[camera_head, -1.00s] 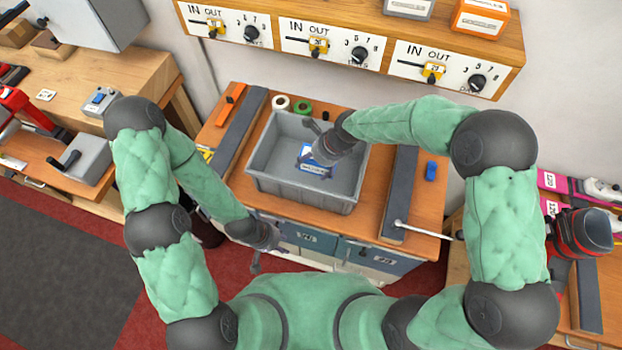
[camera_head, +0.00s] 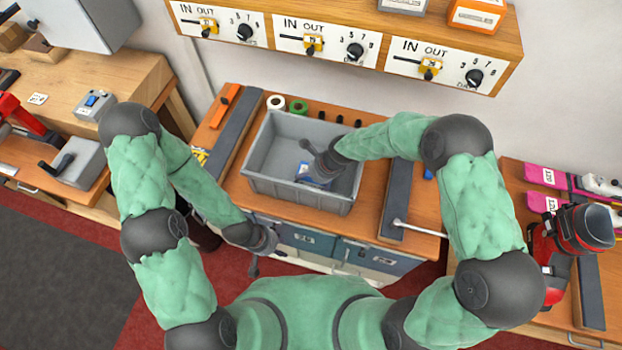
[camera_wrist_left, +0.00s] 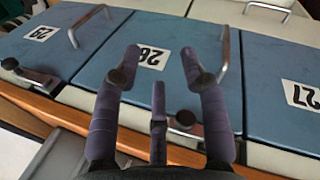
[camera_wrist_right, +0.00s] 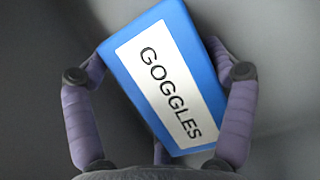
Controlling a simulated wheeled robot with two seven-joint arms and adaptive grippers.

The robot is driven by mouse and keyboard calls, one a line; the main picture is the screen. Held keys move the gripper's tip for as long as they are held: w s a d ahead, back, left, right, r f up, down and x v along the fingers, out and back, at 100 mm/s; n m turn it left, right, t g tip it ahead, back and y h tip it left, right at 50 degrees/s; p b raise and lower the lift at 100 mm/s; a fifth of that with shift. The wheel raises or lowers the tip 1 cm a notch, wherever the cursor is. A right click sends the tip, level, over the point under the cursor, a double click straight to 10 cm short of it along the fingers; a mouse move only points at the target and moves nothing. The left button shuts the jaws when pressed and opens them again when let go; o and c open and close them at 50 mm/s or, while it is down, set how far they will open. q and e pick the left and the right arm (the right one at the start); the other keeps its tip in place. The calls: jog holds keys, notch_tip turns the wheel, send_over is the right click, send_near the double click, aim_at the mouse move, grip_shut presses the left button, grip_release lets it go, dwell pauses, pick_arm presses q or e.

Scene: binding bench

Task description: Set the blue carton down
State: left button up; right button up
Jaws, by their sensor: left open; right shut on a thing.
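The blue carton (camera_wrist_right: 165,75) has a white label reading GOGGLES and fills the middle of the right wrist view. My right gripper (camera_wrist_right: 160,78) is shut on it, a finger on each side. In the head view the carton (camera_head: 312,171) shows inside the grey bin (camera_head: 292,195), partly hidden by my right gripper (camera_head: 318,163). I cannot tell whether the carton touches the bin floor. My left gripper (camera_wrist_left: 165,60) is open and empty in front of the drawer fronts; it also shows low in the head view (camera_head: 262,258).
The bin stands on a wooden bench (camera_head: 232,190) between two dark bars (camera_head: 236,132). White and green tape rolls (camera_head: 298,107) stand behind it. A metal lever (camera_head: 415,228) lies right of the bin. Numbered blue drawers (camera_wrist_left: 150,55) are below.

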jog(key=shift+s+f, duration=0.1)
jog(key=shift+f, duration=0.2)
jog(key=shift+s+f, duration=0.1)
jog(key=o, duration=1.1)
jog(key=shift+f, duration=0.1)
jog(key=shift+c, duration=0.2)
jog(key=shift+f, duration=0.1)
jog(key=shift+r, duration=0.4)
jog(key=p+v, duration=0.1)
jog(key=v, duration=1.1)
jog(key=shift+w+r+p, duration=0.2)
jog(key=shift+r+p, duration=0.05)
jog(key=shift+p, duration=0.15)
jog(key=shift+a, duration=0.1)
